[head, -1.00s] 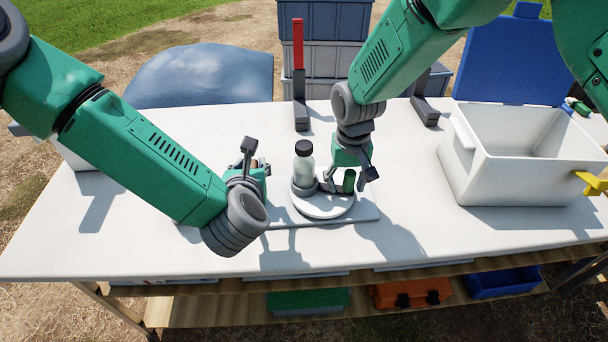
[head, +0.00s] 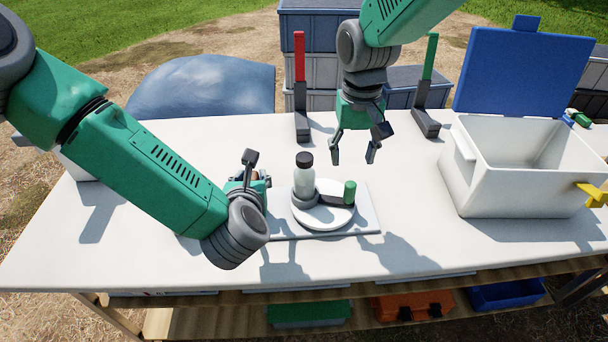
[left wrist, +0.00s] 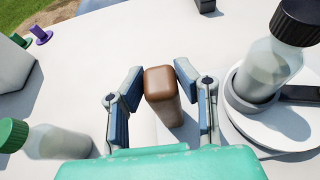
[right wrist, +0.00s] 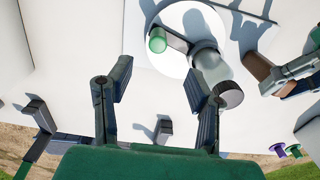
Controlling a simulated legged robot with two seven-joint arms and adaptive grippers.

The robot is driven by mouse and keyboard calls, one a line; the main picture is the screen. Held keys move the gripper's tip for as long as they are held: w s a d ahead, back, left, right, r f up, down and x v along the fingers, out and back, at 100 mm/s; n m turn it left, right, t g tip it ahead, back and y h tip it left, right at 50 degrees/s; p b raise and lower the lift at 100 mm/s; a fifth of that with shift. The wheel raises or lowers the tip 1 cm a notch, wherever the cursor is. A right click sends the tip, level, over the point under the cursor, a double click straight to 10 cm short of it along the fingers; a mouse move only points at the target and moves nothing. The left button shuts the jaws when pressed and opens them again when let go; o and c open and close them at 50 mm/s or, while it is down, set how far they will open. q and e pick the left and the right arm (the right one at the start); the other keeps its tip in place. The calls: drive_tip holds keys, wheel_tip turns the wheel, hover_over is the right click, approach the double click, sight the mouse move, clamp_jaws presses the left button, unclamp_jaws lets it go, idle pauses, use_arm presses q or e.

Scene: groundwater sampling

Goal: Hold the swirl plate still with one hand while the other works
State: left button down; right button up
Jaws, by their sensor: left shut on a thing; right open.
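The swirl plate (head: 325,217) is a white disc on a flat pale base (head: 368,212) at the middle of the table. A bottle with a black cap (head: 304,176) stands upright in its grey holder, and a dark crank arm ends in a green knob (head: 350,191). My left gripper (head: 252,178) is shut on a brown grip block (left wrist: 163,86) left of the disc; the left wrist view shows a finger on either side of it. My right gripper (head: 353,160) is open and empty, raised above and behind the plate, apart from the knob.
A white cooler (head: 500,197) with a raised blue lid stands at the right. A red-topped stand (head: 299,90) and a green-topped stand (head: 428,85) are at the back edge. A green-capped bottle (left wrist: 50,140) shows in the left wrist view. The front right tabletop is clear.

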drive_tip(key=shift+r, duration=0.1)
use_arm(q)
drive_tip(key=c, duration=1.1)
unclamp_jaws()
drive_tip(key=shift+c, duration=0.2)
